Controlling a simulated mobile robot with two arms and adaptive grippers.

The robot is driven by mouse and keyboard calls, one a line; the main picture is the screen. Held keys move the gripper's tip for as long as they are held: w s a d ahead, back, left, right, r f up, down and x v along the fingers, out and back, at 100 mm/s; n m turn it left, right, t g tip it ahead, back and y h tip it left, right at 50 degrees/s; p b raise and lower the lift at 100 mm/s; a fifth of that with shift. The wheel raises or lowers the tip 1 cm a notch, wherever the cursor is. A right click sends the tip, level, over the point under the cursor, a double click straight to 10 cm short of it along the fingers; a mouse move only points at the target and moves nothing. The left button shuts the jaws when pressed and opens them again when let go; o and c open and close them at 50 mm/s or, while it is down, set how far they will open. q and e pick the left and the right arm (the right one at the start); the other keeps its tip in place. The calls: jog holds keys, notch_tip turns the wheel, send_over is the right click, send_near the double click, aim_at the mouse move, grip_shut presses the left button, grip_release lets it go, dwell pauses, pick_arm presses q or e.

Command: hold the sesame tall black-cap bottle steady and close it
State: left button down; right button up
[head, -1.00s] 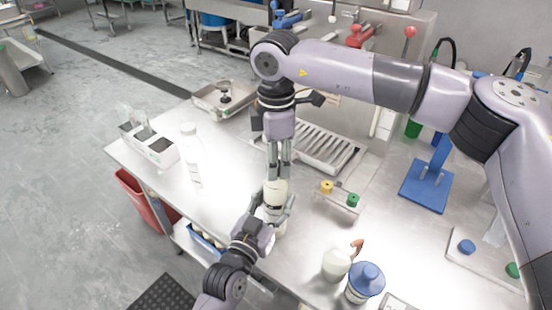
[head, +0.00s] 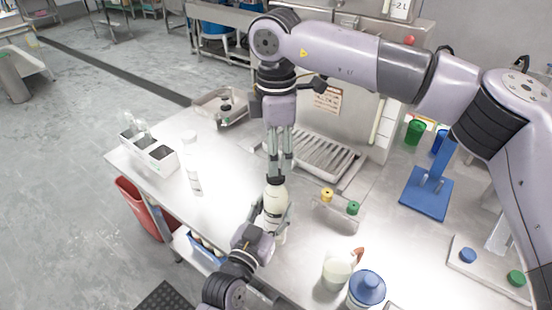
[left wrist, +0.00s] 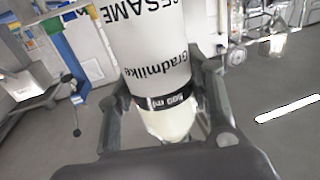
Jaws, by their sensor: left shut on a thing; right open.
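The sesame bottle (head: 275,202) is cream-white and stands upright off the table's near edge or just over it; I cannot tell which. Its black cap (head: 276,181) sits on its top. My left gripper (head: 272,216) is shut around the bottle's body from below. In the left wrist view the bottle (left wrist: 160,45) shows "SESAME" lettering and a dark band between the left gripper's two fingers (left wrist: 168,100). My right gripper (head: 280,166) points straight down, open and empty, its fingertips just above the cap. Whether a fingertip touches the cap is unclear.
A pale translucent bottle (head: 193,170) stands left on the steel table. A white jug (head: 337,270) and a blue-lidded container (head: 366,289) stand at the front right. A small rack (head: 337,214) with yellow and green caps is close right of the bottle. A slatted tray (head: 318,158) lies behind.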

jog(key=shift+c, duration=0.4)
jog(key=n, duration=0.3)
jog(key=shift+r+n, duration=0.2)
jog(key=shift+n, duration=0.1)
jog(key=n, duration=0.3)
jog(key=shift+r+n, duration=0.15)
jog(key=shift+n, duration=0.25)
jog(key=n, duration=0.4)
jog(key=shift+r, duration=0.2)
jog(key=n, duration=0.4)
jog(key=shift+r, duration=0.25)
jog(key=n, duration=0.4)
jog(key=shift+r, duration=0.15)
jog(key=n, duration=0.4)
jog(key=shift+r, duration=0.25)
jog(key=n, duration=0.3)
jog(key=shift+r+n, duration=0.2)
jog(key=shift+n, duration=0.2)
jog(key=n, duration=0.4)
jog(key=shift+r, duration=0.15)
